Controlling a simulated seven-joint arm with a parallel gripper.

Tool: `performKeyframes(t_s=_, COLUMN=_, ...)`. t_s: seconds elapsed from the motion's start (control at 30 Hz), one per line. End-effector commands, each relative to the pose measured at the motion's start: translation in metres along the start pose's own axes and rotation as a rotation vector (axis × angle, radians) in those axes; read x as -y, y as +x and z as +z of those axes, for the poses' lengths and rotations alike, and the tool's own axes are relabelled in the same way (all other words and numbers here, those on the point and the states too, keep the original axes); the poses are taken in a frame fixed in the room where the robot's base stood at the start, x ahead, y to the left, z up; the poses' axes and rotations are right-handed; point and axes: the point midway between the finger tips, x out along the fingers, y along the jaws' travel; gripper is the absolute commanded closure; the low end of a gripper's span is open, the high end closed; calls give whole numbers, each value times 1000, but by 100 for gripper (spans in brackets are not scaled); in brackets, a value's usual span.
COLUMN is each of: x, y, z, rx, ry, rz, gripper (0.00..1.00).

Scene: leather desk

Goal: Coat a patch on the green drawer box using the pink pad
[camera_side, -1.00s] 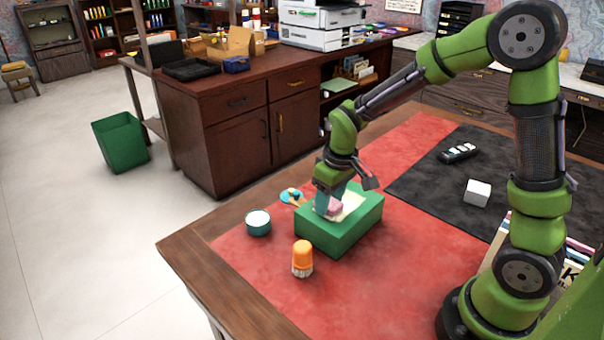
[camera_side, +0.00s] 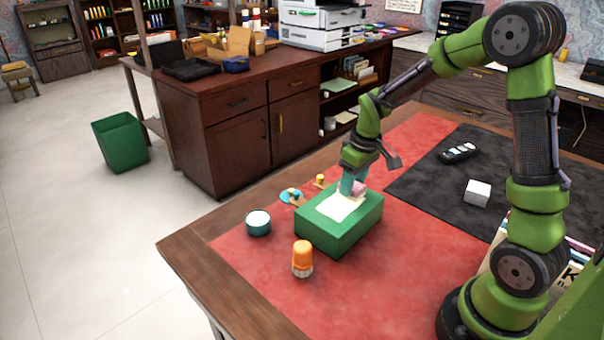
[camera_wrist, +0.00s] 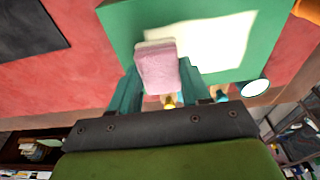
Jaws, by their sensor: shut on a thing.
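The green drawer box (camera_side: 345,235) stands on the red part of the desk mat. A pale cream patch (camera_side: 338,207) covers part of its top; the patch also shows in the wrist view (camera_wrist: 222,42). My gripper (camera_side: 353,184) is shut on the pink pad (camera_wrist: 158,68), with one teal finger on each side of it. In the side view the pad (camera_side: 360,187) is at the far right part of the box top, beside the patch's edge. I cannot tell whether it touches the top.
A white cube (camera_side: 478,192) and a black case (camera_side: 457,153) are right.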

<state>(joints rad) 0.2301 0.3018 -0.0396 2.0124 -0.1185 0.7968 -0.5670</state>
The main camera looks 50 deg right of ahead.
Motion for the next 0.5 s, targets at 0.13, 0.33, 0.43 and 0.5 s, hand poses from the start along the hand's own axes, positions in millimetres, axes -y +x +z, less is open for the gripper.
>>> performKeyframes(t_s=0.13, x=-12, y=0, z=3, rx=1, ry=2, rz=0, gripper=77)
performKeyframes(t_s=0.33, x=3, y=-1, z=8, rx=0, ry=-5, rz=-1, gripper=77)
performKeyframes(t_s=0.43, x=12, y=-1, z=8, rx=0, ry=-5, rz=0, gripper=77)
performKeyframes(t_s=0.5, x=19, y=-1, z=8, rx=0, ry=-5, rz=0, gripper=77)
